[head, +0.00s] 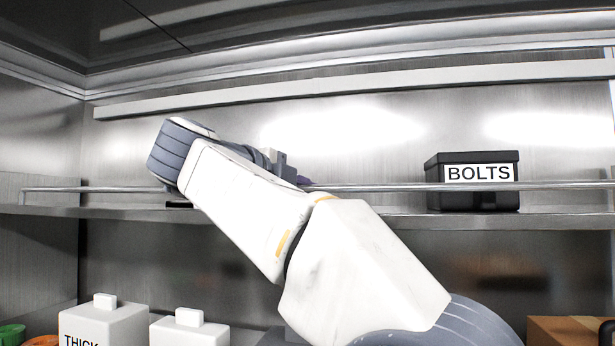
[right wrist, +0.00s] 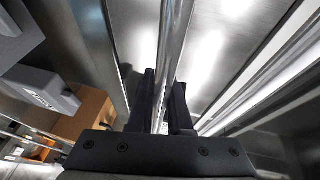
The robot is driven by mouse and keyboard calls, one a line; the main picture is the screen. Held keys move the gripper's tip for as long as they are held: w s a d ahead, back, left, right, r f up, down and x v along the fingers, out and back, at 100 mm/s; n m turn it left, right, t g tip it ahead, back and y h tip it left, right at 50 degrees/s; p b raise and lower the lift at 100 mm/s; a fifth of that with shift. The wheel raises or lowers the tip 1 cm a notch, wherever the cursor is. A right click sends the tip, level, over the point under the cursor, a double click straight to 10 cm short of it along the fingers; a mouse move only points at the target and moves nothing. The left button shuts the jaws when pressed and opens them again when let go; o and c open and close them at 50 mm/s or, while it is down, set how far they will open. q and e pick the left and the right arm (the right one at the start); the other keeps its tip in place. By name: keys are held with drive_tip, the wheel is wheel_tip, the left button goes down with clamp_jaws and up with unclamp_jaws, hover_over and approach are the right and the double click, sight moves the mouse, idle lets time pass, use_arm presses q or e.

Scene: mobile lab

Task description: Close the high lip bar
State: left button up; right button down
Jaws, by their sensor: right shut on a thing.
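The high lip bar (head: 390,187) is a thin metal rail along the front of the high shelf (head: 360,213). It stands a little above the shelf's edge and passes in front of the BOLTS bin. Its left end bends down to the shelf. My right arm reaches up across the head view, and its gripper (head: 300,181) is at the bar near the middle, largely hidden by the arm. In the right wrist view the two dark fingers (right wrist: 163,92) are shut on the bar (right wrist: 174,45), one on each side. My left gripper is not in view.
A black BOLTS bin (head: 445,190) stands on the high shelf at the right, behind the bar. White lidded containers (head: 105,325) stand below at the left, and a brown box (head: 565,330) is at the lower right. The shelf between arm and bin looks clear.

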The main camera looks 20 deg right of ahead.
idle(0.3)
drive_tip(key=c, duration=0.8)
unclamp_jaws()
drive_tip(key=shift+c, duration=0.2)
drive_tip(key=shift+f, duration=0.15)
